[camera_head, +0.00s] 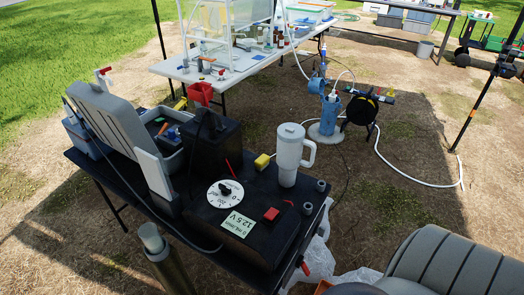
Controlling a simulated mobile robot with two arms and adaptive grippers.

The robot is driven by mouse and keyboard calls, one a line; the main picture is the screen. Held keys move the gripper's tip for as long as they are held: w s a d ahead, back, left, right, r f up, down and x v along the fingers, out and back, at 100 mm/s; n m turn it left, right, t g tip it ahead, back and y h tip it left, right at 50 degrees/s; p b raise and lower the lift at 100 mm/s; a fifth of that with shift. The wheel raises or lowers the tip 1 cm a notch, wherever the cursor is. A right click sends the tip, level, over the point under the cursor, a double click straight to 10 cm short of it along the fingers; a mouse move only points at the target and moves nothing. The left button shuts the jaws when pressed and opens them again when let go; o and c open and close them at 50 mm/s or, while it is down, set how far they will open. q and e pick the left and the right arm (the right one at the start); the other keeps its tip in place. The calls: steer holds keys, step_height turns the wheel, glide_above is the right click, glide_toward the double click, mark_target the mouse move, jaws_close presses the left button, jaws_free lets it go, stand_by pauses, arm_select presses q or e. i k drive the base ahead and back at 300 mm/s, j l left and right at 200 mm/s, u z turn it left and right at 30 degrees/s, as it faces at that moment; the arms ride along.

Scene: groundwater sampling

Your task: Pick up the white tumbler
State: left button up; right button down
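The white tumbler (290,154) stands upright near the right end of the black table (135,195). Neither of my grippers shows in the head view, and nothing is touching the tumbler.
A black control box (255,232) with a dial and red switch is in front of the tumbler. A yellow block (262,161) is close to its left, and small grey cups (320,186) are to its right. A black case (211,145) is further left. A ribbed grey object (450,265) fills the bottom right.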

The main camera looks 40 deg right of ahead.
mark_target(290, 140)
steer(key=i+j+z, duration=0.25)
steer(key=z, duration=0.25)
steer(key=i+j+z, duration=0.1)
steer(key=j+z, duration=0.4)
